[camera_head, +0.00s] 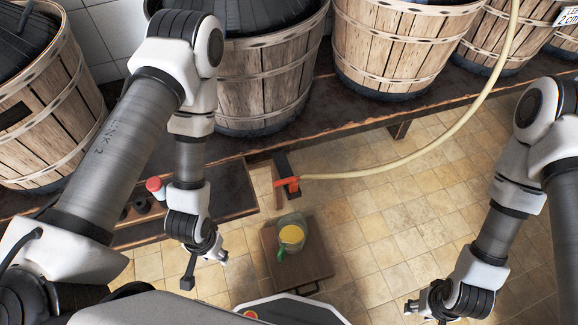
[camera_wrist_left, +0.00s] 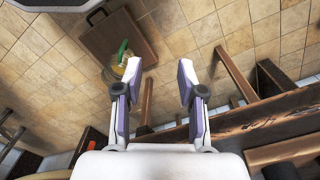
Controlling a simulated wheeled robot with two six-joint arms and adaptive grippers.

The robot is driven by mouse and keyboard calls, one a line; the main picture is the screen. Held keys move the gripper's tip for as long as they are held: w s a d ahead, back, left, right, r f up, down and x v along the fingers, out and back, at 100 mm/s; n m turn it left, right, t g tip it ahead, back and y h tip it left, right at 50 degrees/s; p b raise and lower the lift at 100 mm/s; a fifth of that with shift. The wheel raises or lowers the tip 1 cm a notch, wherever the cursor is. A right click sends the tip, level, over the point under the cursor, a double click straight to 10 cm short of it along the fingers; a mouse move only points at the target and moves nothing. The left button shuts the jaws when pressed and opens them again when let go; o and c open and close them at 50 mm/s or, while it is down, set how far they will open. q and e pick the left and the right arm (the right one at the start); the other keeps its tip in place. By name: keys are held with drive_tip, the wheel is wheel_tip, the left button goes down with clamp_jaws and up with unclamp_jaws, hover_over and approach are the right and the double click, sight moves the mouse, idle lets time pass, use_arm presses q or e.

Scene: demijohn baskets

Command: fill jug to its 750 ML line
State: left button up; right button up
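The clear jug (camera_head: 291,235) holds yellow liquid and has a green handle. It stands on a low wooden stool (camera_head: 316,262); its marks are too small to read. A pale hose (camera_head: 420,152) ends in a red-orange clamp or tap (camera_head: 288,185) at a dark bracket behind the jug, apart from it. My left gripper (camera_head: 205,270) is open and empty, left of the jug. In the left wrist view its fingers (camera_wrist_left: 159,72) are spread, with the jug (camera_wrist_left: 131,70) beyond the left finger, partly hidden. My right gripper (camera_head: 424,312) looks open and empty, low at the right.
Large slatted wooden baskets (camera_head: 262,85) stand along a dark wooden bench (camera_head: 345,118) at the back. A small red-topped item (camera_head: 155,187) is on a dark lower shelf (camera_head: 232,190) at the left. Tiled floor (camera_head: 390,215) is clear between the stool and my right arm.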

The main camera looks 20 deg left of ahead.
use_arm(q)
drive_tip(key=w+d+r+m+h+p, duration=0.1)
drive_tip(key=w+r+p, duration=0.1)
drive_tip(key=r+p, duration=0.25)
drive_tip(key=w+d+r+m+p, duration=0.1)
drive_tip(key=w+r+p, duration=0.2)
drive_tip(key=r, duration=0.2)
drive_tip(key=m+t+h+p, duration=0.2)
drive_tip(key=m, duration=0.8)
approach(279, 182)
drive_tip(key=shift+t+h, duration=0.3)
drive_tip(key=x, duration=0.8)
drive_tip(key=shift+s+a+f+b, duration=0.15)
drive_tip(key=shift+s+a+b, duration=0.1)
drive_tip(key=shift+b, duration=0.15)
drive_tip(key=shift+c, duration=0.3)
clamp_jaws()
